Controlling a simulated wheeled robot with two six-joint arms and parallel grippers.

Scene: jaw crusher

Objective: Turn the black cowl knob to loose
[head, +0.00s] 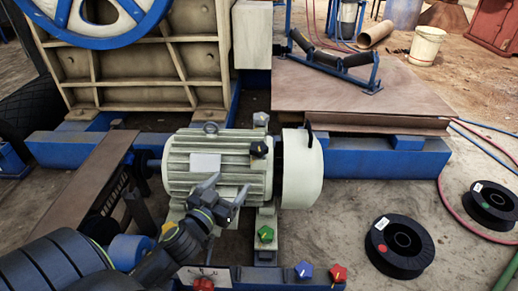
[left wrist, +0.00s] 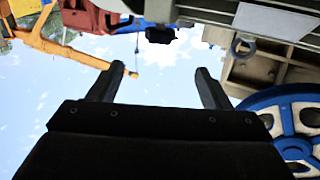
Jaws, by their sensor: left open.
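The black cowl knob (head: 259,148) sits at the right end of the grey-green ribbed motor (head: 215,165), beside the white round cowl (head: 303,168). My left gripper (head: 229,186) is in front of the motor, below and to the left of the knob. Its two fingers are spread, with nothing between them. In the left wrist view, the open fingers (left wrist: 157,88) point toward a dark shape (left wrist: 160,35) at the top edge that looks like the knob; it is beyond the fingertips. I cannot read the knob's setting. My right gripper is not in view.
A beige knob (head: 261,119) is above the black one, and a green knob (head: 265,233) is below. Blue (head: 303,270) and red (head: 338,272) knobs stand at the front. A brown board (head: 340,95) lies behind the cowl. Black spools (head: 400,245) lie at right.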

